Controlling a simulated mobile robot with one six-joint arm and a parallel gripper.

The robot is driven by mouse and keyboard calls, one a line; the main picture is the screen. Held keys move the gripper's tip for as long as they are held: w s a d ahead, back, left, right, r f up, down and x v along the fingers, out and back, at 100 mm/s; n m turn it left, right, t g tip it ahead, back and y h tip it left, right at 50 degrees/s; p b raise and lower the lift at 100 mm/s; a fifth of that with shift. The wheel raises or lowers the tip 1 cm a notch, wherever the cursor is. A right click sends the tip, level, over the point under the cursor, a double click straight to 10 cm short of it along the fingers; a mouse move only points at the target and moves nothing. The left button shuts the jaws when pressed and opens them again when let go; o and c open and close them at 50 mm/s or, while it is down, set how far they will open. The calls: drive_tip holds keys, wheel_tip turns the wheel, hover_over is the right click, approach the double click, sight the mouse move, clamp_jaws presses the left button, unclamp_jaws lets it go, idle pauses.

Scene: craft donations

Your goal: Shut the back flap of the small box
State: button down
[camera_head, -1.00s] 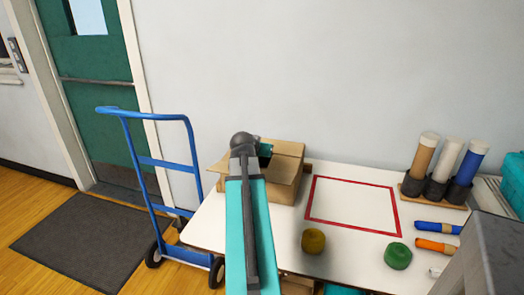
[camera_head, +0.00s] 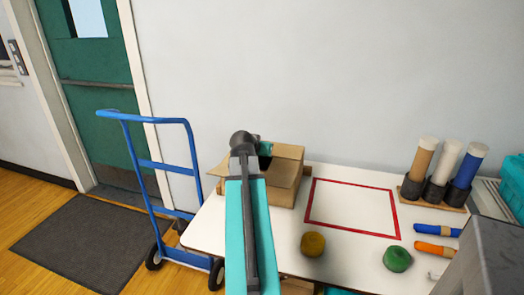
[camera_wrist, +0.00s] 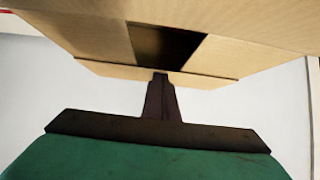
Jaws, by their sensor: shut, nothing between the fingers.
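The small cardboard box (camera_head: 284,187) stands at the table's back left, partly hidden by my arm in the head view. Its top is at least partly open, and one flap stands out at its left. In the wrist view the box's cardboard (camera_wrist: 80,35) fills the top, with a dark opening between panels. My gripper (camera_wrist: 160,77) is shut and empty, its tips at the cardboard edge below that opening. I cannot tell whether they touch it. In the head view the fingers are hidden behind my arm. I cannot tell for certain which flap is the back one.
A red square outline (camera_head: 309,207) on the white table (camera_head: 280,240) is empty. Yellow (camera_head: 312,244) and green (camera_head: 398,259) round things lie in front. Three tubes (camera_head: 443,170) stand in a holder at right. A blue hand truck (camera_head: 155,163) stands left of the table.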

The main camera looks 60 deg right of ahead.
drive_tip(key=shift+r, duration=0.15)
drive_tip(key=v, duration=0.9)
drive_tip(key=shift+a+b, duration=0.2)
drive_tip(key=shift+b, duration=0.25)
drive_tip(key=shift+a+b, duration=0.1)
drive_tip(key=shift+b, duration=0.2)
drive_tip(key=b, duration=0.1)
drive_tip(key=a+b, duration=0.1)
drive_tip(key=b, duration=0.1)
drive_tip(key=shift+s+a+r, duration=0.15)
drive_tip(key=shift+s+r, duration=0.05)
drive_tip(key=shift+a+r+b, duration=0.25)
drive_tip(key=shift+b, duration=0.3)
